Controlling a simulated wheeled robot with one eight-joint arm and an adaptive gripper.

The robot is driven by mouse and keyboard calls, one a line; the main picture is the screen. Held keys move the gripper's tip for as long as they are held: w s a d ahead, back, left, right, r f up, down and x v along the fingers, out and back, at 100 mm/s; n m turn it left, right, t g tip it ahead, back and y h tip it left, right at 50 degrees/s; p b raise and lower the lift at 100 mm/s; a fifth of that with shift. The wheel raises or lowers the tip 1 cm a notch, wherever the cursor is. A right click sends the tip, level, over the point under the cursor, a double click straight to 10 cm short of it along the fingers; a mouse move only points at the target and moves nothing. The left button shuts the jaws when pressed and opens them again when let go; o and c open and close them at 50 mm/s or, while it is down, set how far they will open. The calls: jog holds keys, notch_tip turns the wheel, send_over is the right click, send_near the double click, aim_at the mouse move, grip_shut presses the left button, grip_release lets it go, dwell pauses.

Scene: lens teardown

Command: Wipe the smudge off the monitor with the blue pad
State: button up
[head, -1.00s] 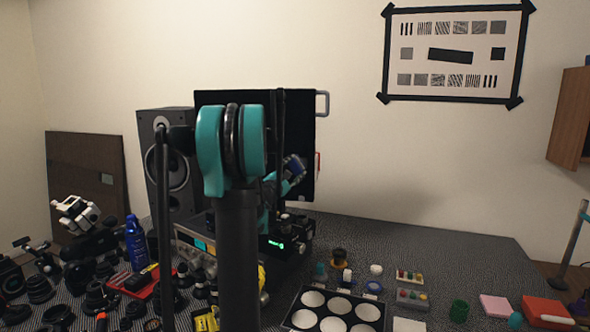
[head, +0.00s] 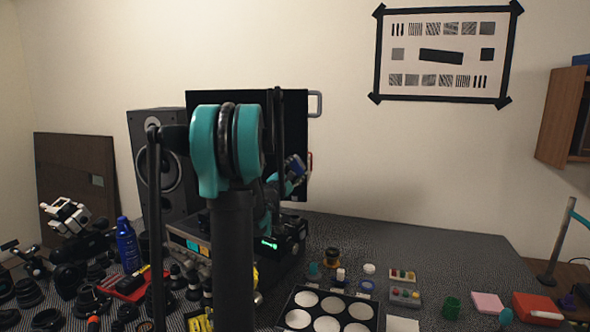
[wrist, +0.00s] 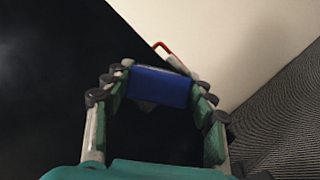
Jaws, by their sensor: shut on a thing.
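The monitor (head: 296,118) is a black upright panel behind my arm, which covers its middle. In the wrist view the black screen (wrist: 45,95) fills the left side. My gripper (head: 291,172) is in front of the monitor's lower right part. In the wrist view my gripper (wrist: 158,90) is shut on the blue pad (wrist: 160,86), held across its fingertips. The pad also shows small in the head view (head: 295,165). I cannot tell whether the pad touches the screen. A faint pale haze shows at the screen's far left in the wrist view; I cannot make out a clear smudge.
A grey handle (head: 316,103) and a red one (head: 310,160) stick out from the monitor's right edge. A speaker (head: 163,175) stands left. A tray with white round wells (head: 330,308) and small parts lie in front. The table's back right (head: 420,245) is clear.

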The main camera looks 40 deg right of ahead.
jog(key=shift+w+a, duration=1.1)
jog(key=shift+w, duration=0.3)
jog(key=shift+a, duration=0.1)
jog(key=shift+s+a+f, duration=0.1)
jog(key=shift+s+a, duration=0.85)
jog(key=shift+a, duration=0.25)
jog(key=shift+s+a, duration=0.9)
jog(key=shift+a, duration=0.25)
jog(key=shift+s+a, duration=0.9)
jog(key=shift+a, duration=0.25)
